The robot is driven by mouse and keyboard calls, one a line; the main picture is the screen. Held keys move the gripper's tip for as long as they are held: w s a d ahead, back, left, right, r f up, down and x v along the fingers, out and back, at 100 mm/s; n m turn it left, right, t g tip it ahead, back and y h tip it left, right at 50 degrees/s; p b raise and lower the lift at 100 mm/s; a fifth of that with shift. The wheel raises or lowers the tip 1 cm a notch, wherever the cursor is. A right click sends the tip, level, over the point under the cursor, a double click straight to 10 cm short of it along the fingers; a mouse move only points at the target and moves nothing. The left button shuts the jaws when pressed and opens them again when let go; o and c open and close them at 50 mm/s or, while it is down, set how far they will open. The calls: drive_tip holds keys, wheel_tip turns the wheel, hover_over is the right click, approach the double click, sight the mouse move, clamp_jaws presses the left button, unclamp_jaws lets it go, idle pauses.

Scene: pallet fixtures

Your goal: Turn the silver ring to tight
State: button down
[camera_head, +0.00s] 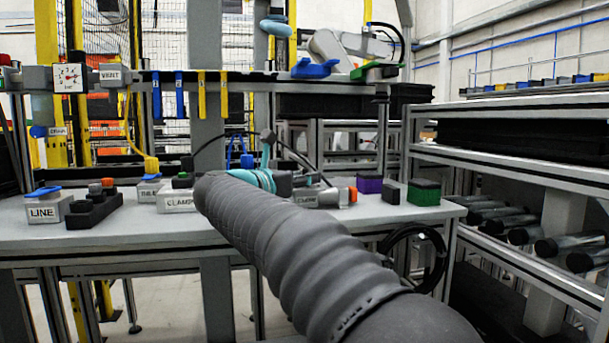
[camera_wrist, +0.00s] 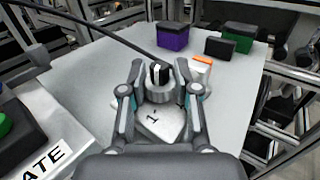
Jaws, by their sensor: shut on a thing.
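The silver ring (camera_wrist: 161,96) is a short round metal collar on a pale grey base plate (camera_wrist: 163,124) with a dark mark on it. A small black and white piece stands up at its top. My gripper (camera_wrist: 160,84) has one finger on each side of the ring and is shut on it. In the head view, my arm hides most of this fixture, and the ring cannot be made out there.
Purple (camera_wrist: 173,35), black (camera_wrist: 220,47) and green (camera_wrist: 240,36) blocks stand behind the ring on the table (camera_head: 130,232). An orange-topped piece (camera_wrist: 203,59) is close to its right. A dark cable (camera_wrist: 97,36) crosses behind. Labelled boxes, including LINE (camera_head: 45,209) and CLAMP (camera_head: 177,203), stand to the left.

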drive_tip(key=shift+r+h, duration=0.1)
drive_tip(key=shift+h, duration=0.2)
drive_tip(key=c, duration=0.8)
unclamp_jaws()
drive_tip(key=v, duration=1.2)
drive_tip(key=shift+a+r, duration=0.1)
drive_tip(key=shift+r, duration=0.05)
drive_tip(key=shift+w, duration=0.1)
